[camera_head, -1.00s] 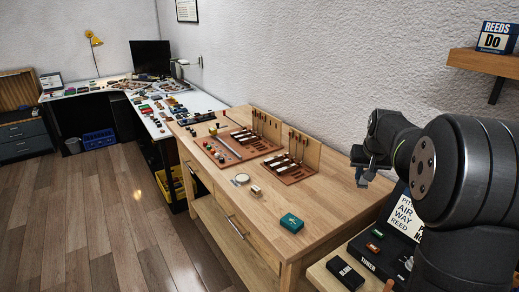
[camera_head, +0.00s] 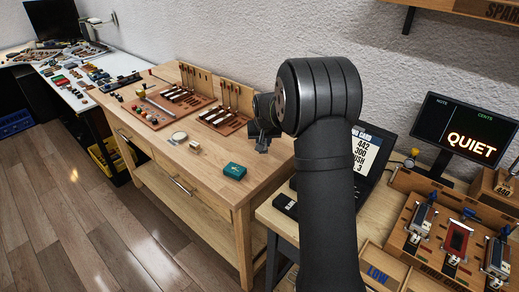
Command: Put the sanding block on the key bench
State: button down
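A wooden bench (camera_head: 215,187) with a drawer stands at the centre; I cannot tell for sure whether it is the key bench. A small pale block (camera_head: 194,147) lies on it beside a round pale disc (camera_head: 179,136). A teal box (camera_head: 234,170) lies near its front right corner. I cannot tell which of these, if any, is the sanding block. My gripper (camera_head: 262,147) is over the bench's right part, right of and behind the teal box. It is small and dark, partly hidden by my arm, and whether it is open does not show.
Two brown trays of parts (camera_head: 145,114) stand along the back of the bench. A white table (camera_head: 75,90) crowded with small parts is at the left. At the right are a QUIET screen (camera_head: 462,132), a wooden rack (camera_head: 428,236) with tools and a small black box (camera_head: 284,203). The bench's front middle is clear.

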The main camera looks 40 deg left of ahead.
jog(key=shift+s+a+f, duration=0.15)
jog(key=shift+a+f, duration=0.25)
jog(key=shift+f, duration=1.8)
jog(key=shift+f, duration=0.1)
jog(key=shift+f, duration=0.1)
jog(key=c, duration=1.2)
grip_release()
jog(key=v, duration=1.2)
jog(key=shift+r, duration=0.2)
jog(key=shift+f, duration=0.1)
